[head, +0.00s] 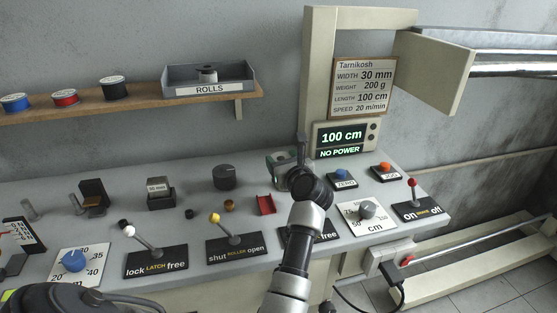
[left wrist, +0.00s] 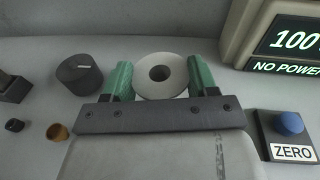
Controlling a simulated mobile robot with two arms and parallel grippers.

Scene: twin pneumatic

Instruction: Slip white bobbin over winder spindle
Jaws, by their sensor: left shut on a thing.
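My left gripper (head: 284,164) is over the back of the grey bench in the head view, its green fingers partly hidden by my wrist. In the left wrist view its two green fingers (left wrist: 160,80) are closed on opposite sides of a white bobbin (left wrist: 148,91), a pale ring with a dark centre hole facing the camera. I cannot tell whether the bobbin touches the bench or is above it. No winder spindle can be made out for sure; one under the bobbin would be hidden. My right gripper is not in view.
The display box (head: 341,139) reading "100 cm, NO POWER" stands close to the right, with the blue ZERO button (head: 342,172) before it. A dark knob (head: 224,177) and a red bracket (head: 265,204) are to the left. A ROLLS tray (head: 240,91) sits on the shelf.

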